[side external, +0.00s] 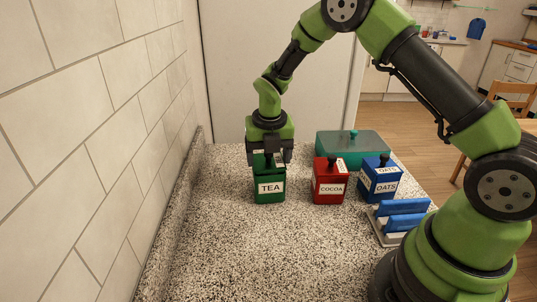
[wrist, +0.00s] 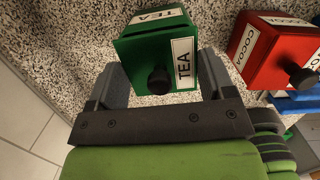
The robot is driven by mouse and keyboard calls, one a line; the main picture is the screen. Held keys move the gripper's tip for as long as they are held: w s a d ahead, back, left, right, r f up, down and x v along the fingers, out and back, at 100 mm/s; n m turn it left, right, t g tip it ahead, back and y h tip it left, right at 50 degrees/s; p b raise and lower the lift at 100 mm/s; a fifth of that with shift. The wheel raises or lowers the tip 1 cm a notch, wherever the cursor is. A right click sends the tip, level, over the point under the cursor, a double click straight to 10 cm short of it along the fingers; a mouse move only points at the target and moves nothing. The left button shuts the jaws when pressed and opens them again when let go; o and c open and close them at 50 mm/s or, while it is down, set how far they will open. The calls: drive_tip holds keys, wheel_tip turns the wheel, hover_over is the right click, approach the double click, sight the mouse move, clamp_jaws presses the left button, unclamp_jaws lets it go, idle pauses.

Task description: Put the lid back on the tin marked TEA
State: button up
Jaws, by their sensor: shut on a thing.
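The green tin marked TEA (side external: 269,189) stands upright on the speckled counter. Its green lid (wrist: 135,56), with a black knob and a TEA label, is between the fingers of my gripper (wrist: 161,78). In the wrist view the fingers lie along two opposite sides of the lid. In the side view my gripper (side external: 268,158) points straight down over the tin and hides most of the lid. The lid is at the tin's mouth, roughly in line with it; I cannot tell whether it is fully seated.
A red COCOA tin (side external: 329,187) and a blue OATS tin (side external: 379,186) stand to the right, lids on. A teal box (side external: 345,148) is behind them. A rack with blue pieces (side external: 401,222) is at front right. A tiled wall (side external: 85,130) borders the left; the front counter is clear.

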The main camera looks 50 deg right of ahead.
idle(0.3)
drive_tip(key=o, duration=0.9)
drive_tip(key=shift+r, duration=0.1)
drive_tip(key=shift+r, duration=3.4)
clamp_jaws()
drive_tip(key=shift+f, duration=0.15)
